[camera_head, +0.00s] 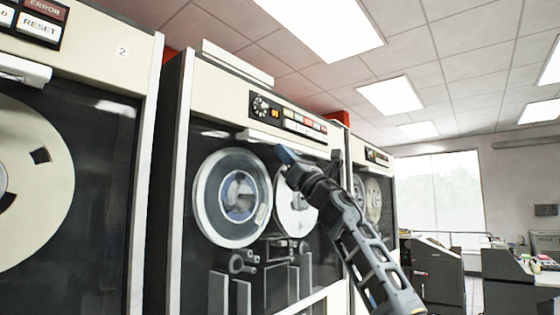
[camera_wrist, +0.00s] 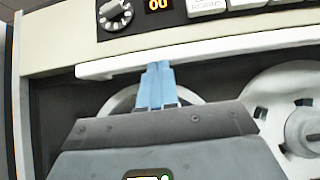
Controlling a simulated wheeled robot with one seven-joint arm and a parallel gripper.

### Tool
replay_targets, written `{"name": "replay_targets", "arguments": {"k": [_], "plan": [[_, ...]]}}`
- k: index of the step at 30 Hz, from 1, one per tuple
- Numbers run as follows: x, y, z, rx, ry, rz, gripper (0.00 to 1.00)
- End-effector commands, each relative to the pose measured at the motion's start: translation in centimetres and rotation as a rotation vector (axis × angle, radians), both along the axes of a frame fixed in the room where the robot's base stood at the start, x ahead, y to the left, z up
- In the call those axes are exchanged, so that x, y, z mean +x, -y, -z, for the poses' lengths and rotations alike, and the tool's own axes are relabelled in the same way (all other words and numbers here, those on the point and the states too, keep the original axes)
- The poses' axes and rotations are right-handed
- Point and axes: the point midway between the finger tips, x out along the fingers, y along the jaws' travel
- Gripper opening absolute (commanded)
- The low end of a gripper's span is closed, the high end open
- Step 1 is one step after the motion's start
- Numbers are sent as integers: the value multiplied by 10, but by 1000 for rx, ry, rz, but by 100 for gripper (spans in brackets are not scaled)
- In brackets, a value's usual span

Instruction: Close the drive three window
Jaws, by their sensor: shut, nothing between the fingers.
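The middle tape drive (camera_head: 185,130) stands right of the drive marked 2; its own number is not readable here. Its window's long white handle bar (camera_head: 255,136) lies just under the control panel, and it also shows in the wrist view (camera_wrist: 235,44). My gripper (camera_head: 281,152) is shut and empty, its blue fingers pointing up at the bar's underside. In the wrist view the fingertips (camera_wrist: 157,66) meet or nearly meet the bar's lower edge; I cannot tell if they touch. Glare and my arm hide how far the window is shut.
Drive 2 (camera_head: 122,80) stands close on the left, and another drive (camera_head: 378,170) on the right behind my arm. The control panel (camera_head: 290,118) with knob and buttons is just above the bar. Tape reels (camera_head: 232,197) sit behind. Consoles (camera_head: 435,270) stand far right.

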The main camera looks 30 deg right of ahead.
Motion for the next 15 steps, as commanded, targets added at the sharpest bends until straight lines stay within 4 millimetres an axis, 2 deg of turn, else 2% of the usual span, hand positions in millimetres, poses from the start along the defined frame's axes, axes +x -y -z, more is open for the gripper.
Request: {"name": "replay_targets", "arguments": {"k": [3,15], "plan": [[0,0,-5,1,3,0,0],[-1,0,-6,3,6,1,0]]}}
